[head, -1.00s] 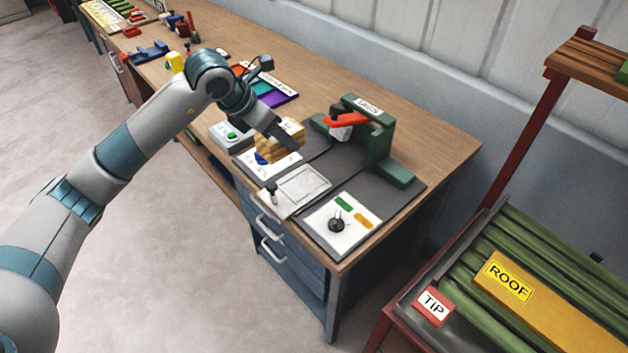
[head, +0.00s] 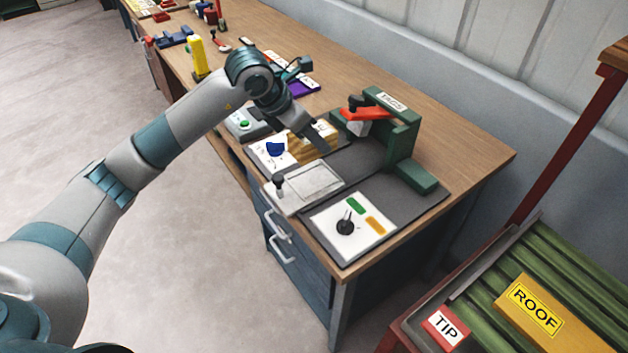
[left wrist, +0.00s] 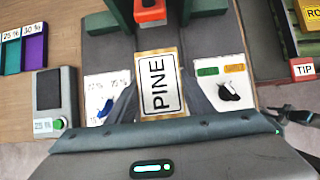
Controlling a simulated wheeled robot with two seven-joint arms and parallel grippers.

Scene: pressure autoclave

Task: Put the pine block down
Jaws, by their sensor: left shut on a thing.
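A green stand (head: 403,140) with a red lever (head: 364,113) is just right of the block. A white dial card with a blue pointer (head: 276,149) is to its left. A card with a black knob (head: 345,227) lies nearer the bench corner. Bare wood is behind the stand.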

